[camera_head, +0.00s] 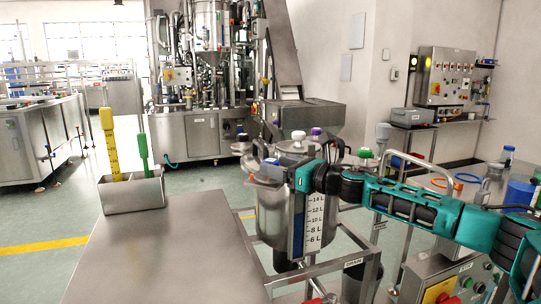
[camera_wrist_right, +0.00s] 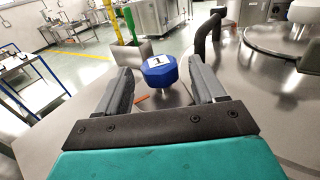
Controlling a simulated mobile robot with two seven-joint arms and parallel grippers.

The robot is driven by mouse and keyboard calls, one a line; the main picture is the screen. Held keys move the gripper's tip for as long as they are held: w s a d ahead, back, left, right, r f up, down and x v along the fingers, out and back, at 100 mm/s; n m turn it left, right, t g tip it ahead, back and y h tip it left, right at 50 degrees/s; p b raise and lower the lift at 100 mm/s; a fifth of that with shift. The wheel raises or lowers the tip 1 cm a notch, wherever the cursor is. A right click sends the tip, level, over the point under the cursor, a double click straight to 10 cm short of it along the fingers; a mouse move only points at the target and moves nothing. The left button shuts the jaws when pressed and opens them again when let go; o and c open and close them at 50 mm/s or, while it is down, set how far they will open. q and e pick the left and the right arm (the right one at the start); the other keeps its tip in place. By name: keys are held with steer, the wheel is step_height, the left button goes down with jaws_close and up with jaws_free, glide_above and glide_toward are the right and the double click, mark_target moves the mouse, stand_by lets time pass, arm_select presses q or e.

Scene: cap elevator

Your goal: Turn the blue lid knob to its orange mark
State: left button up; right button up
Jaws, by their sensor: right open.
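The blue lid knob (camera_wrist_right: 160,72) shows in the right wrist view, faceted, with a white label bearing a dark mark on top. It stands on a grey metal lid. A small orange mark (camera_wrist_right: 141,99) lies on the lid at the knob's near left side. My right gripper (camera_wrist_right: 161,82) is open, its two grey fingers left and right of the knob with gaps, not visibly touching it. My left gripper is not in view.
The steel vessel (camera_head: 268,205) has a litre scale. White (camera_head: 298,135), purple (camera_head: 316,131) and green (camera_head: 365,153) knobs stand near the arm. A bare steel table (camera_head: 150,250) is at left, with a bin (camera_head: 132,195) holding yellow and green tools at its far edge.

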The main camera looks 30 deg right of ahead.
steer(key=shift+x, duration=1.5)
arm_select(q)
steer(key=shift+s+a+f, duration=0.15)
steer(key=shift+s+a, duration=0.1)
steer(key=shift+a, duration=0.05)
